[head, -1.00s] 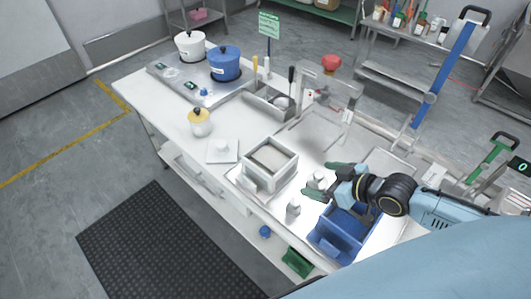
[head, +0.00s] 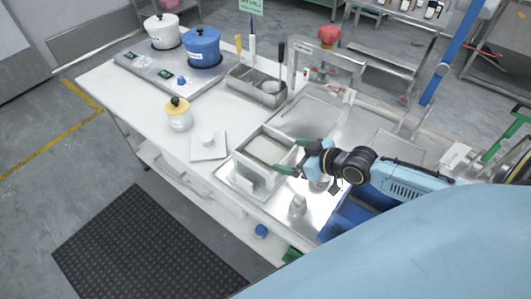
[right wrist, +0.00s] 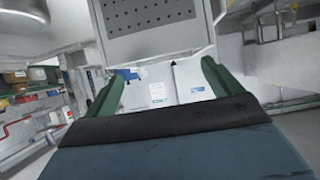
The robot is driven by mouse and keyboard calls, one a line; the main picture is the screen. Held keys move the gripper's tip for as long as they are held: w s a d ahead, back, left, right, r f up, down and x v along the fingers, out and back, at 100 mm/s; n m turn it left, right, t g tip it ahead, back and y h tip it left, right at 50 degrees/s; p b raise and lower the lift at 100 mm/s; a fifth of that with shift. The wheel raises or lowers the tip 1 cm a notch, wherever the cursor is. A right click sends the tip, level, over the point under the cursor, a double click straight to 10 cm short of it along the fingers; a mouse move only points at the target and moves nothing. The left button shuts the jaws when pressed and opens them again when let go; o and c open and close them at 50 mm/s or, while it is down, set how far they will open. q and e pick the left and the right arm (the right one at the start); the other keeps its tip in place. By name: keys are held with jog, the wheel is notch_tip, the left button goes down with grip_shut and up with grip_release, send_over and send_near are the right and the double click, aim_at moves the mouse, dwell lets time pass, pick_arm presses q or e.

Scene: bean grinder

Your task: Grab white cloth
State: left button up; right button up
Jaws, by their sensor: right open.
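No thing in view shows clearly as a white cloth. A flat white square piece with a small raised middle (head: 208,146) lies on the white table, and I cannot tell if it is cloth or a lid. My right gripper (head: 291,156) is open at the right side of this box, fingers pointing left. In the right wrist view its green fingers (right wrist: 162,85) are apart with nothing gripped between them. I cannot tell if they touch the box. My left gripper is not in view.
A yellow-lidded white jar (head: 179,117), a metal holder with tools (head: 257,90) and a blue pot (head: 202,48) stand farther back. A small bottle (head: 298,206) and a blue bin (head: 345,215) are near the front right.

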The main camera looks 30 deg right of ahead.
aim_at(269, 153)
jog(key=x, duration=0.3)
jog(key=shift+b+x, duration=0.5)
jog(key=shift+x, duration=2.15)
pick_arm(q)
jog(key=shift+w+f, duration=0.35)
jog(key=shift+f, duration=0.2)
pick_arm(e)
jog(key=shift+s+d+f, duration=0.1)
jog(key=shift+d+f, duration=0.05)
jog(key=shift+f, duration=0.05)
